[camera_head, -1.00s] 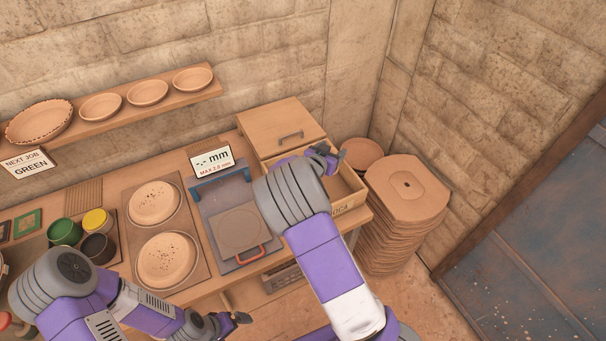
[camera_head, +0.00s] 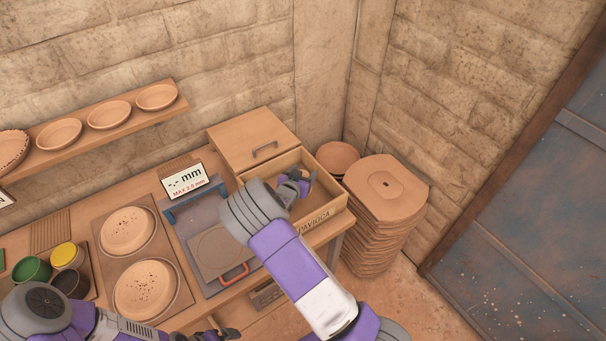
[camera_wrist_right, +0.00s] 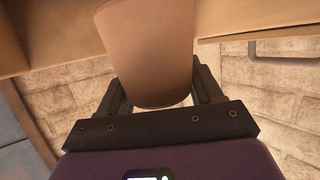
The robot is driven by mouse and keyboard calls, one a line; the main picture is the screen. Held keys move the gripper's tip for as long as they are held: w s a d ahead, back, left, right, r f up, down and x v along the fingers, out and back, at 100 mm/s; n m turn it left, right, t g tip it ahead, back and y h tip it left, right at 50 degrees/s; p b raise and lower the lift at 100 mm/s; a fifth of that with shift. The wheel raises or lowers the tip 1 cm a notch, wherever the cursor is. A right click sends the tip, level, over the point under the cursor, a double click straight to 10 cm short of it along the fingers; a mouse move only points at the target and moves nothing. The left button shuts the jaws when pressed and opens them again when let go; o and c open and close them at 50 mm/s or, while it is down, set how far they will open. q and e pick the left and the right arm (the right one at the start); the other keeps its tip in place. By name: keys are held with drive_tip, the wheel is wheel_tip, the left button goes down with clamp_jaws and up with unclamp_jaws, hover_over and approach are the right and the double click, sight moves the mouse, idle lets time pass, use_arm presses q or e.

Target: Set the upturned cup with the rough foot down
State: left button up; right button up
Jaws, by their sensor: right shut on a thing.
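My right gripper (camera_head: 296,187) is over or inside the open wooden box (camera_head: 325,216), near its left and back part. In the right wrist view, my right gripper (camera_wrist_right: 160,92) is shut on a plain tan cup (camera_wrist_right: 150,50) that sits between its two fingers. The cup's foot and its surface finish cannot be made out. In the head view the cup is mostly hidden by the gripper. My left gripper (camera_head: 222,334) is low at the bottom edge, and its jaws are too small and dark to judge.
A lidded wooden box (camera_head: 253,138) with a handle adjoins the open one. A press plate (camera_head: 217,250) with a red handle lies left of my right arm. Two speckled plates (camera_head: 143,289) are further left. A stack of clay slabs (camera_head: 384,190) stands on the right.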

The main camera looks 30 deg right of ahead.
drive_tip(key=shift+r, duration=0.1)
drive_tip(key=shift+f+b, duration=0.55)
drive_tip(key=shift+f, duration=0.1)
use_arm(q)
drive_tip(key=shift+f, duration=0.45)
use_arm(e)
drive_tip(key=o, duration=1.1)
use_arm(q)
drive_tip(key=shift+r, duration=0.1)
use_arm(e)
drive_tip(key=shift+o, duration=0.2)
drive_tip(key=shift+r, duration=0.15)
